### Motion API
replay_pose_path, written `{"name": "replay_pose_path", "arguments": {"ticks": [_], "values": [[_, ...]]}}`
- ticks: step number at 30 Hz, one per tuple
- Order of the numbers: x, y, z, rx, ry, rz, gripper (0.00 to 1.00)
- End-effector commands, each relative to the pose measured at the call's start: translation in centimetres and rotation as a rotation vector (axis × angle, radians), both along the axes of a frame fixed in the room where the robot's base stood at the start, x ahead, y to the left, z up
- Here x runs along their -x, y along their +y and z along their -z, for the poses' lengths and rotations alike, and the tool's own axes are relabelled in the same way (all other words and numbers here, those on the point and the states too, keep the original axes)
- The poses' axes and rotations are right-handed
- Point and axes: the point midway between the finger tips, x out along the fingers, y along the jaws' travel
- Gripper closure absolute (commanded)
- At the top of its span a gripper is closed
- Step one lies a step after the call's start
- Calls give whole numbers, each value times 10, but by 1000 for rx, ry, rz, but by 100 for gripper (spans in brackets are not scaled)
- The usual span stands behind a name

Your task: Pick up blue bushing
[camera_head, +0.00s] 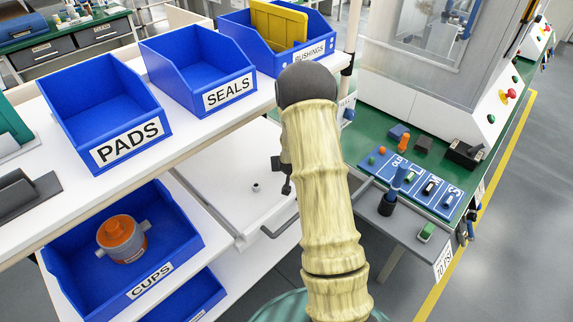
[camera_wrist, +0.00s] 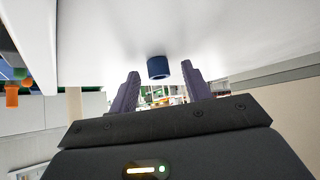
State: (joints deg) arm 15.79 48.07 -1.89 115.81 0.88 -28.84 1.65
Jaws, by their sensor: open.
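The blue bushing (camera_wrist: 160,68) is a short dark blue cylinder in the wrist view, against a white surface that fills the top of that view. My gripper (camera_wrist: 160,72) is open, with one dark finger on each side of the bushing. Gaps show between the bushing and both fingers. Whether the fingertips reach past it in depth is hard to tell. In the head view only a dark part of my gripper (camera_head: 283,172) shows beside my arm, and I cannot make out the bushing there. The blue BUSHINGS bin (camera_head: 262,48) holds a yellow divider-like piece (camera_head: 279,24).
Blue SEALS (camera_head: 180,60) and PADS (camera_head: 80,95) bins stand on the white upper shelf (camera_head: 205,125). A CUPS bin (camera_head: 70,270) below holds an orange and grey part (camera_head: 121,238). At right is a green bench (camera_head: 400,130) with a blue parts board (camera_head: 425,185).

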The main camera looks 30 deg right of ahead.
Motion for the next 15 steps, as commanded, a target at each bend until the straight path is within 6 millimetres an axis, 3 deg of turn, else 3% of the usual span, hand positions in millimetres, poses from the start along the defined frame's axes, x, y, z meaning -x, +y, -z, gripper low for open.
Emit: {"name": "replay_pose_path", "arguments": {"ticks": [8,15], "values": [[0,0,0,0,0,0,52],[0,0,0,0,0,0,99]]}}
